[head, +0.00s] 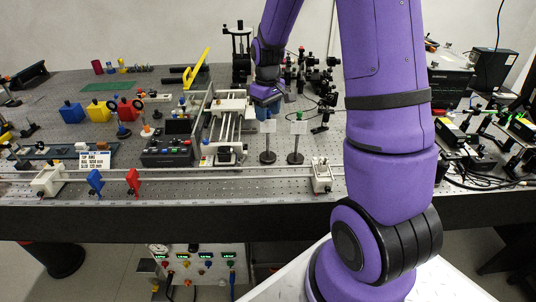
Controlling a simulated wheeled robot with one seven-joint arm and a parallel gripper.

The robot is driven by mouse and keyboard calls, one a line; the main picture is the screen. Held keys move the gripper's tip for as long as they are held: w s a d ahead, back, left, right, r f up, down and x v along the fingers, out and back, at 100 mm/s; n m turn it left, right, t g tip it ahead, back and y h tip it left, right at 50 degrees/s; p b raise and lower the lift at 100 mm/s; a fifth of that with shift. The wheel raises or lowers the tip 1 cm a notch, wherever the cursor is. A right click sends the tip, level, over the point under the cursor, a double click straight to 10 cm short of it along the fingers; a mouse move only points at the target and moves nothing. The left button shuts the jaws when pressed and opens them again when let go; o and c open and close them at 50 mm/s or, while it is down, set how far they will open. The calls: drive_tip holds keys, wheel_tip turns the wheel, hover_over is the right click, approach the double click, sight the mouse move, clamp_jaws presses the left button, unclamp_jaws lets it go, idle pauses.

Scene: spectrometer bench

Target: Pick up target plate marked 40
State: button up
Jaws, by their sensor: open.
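Two small white plates stand upright on thin posts with round dark bases near the bench's middle: the left plate (268,126) and the right plate (298,127). Any number on them is too small to read, so I cannot tell which is marked 40. My gripper (266,101) points down just above and behind the left plate, apart from the right one. Its jaws are open. Its fingertips are small and partly hidden, and I cannot tell whether they touch anything.
A white rail frame (228,128) stands close left of my gripper. Dark optics posts (310,85) crowd its right and back. A rail (240,173) with a white carriage (321,175) runs along the front. My arm hides part of the bench at right.

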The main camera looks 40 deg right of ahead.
clamp_jaws()
drive_tip(key=shift+r, duration=0.1)
